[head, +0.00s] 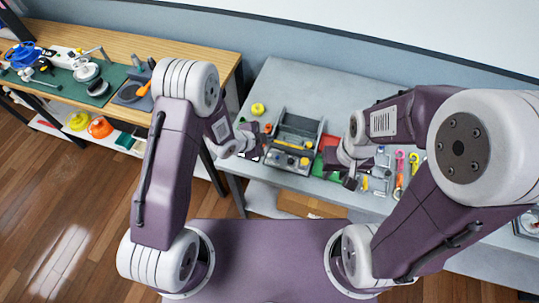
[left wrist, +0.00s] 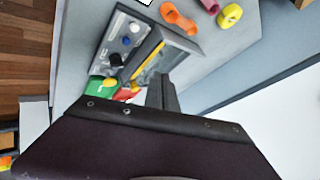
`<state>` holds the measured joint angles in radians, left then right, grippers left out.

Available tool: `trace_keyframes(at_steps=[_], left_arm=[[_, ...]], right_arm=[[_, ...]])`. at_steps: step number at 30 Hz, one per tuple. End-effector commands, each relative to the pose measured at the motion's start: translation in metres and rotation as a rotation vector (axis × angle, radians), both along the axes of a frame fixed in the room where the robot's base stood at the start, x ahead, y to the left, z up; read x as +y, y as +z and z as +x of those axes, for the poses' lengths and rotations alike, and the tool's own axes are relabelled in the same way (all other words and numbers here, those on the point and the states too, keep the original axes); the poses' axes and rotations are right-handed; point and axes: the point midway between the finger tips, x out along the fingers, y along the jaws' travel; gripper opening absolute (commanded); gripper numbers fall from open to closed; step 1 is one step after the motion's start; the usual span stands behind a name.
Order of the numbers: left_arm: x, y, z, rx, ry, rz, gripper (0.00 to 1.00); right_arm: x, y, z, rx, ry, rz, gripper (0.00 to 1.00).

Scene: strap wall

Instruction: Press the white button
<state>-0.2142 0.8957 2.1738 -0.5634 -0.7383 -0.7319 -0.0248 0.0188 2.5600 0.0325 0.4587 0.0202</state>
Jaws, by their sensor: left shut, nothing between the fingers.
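A grey device box (head: 284,158) with a raised back and a yellow strip stands on the grey table in the head view.
A yellow ring (head: 258,109) lies behind the box at left. Red and green pieces (head: 328,158) lie right of it, with several colourful tools (head: 400,168) further right. A wooden workbench (head: 135,42) with gear stands at left. The table behind the box is clear.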

Motion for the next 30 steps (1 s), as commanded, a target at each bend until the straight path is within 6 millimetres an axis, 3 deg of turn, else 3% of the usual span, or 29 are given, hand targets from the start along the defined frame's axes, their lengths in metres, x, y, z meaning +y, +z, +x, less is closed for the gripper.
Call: trace_keyframes(at_steps=[15, 30], left_arm=[[0.000, -0.076, 0.000, 0.000, 0.000, 0.000, 0.00], [0.000, -0.078, 0.000, 0.000, 0.000, 0.000, 0.00]], right_arm=[[0.000, -0.061, 0.000, 0.000, 0.000, 0.000, 0.32], [0.000, -0.063, 0.000, 0.000, 0.000, 0.000, 0.32]])
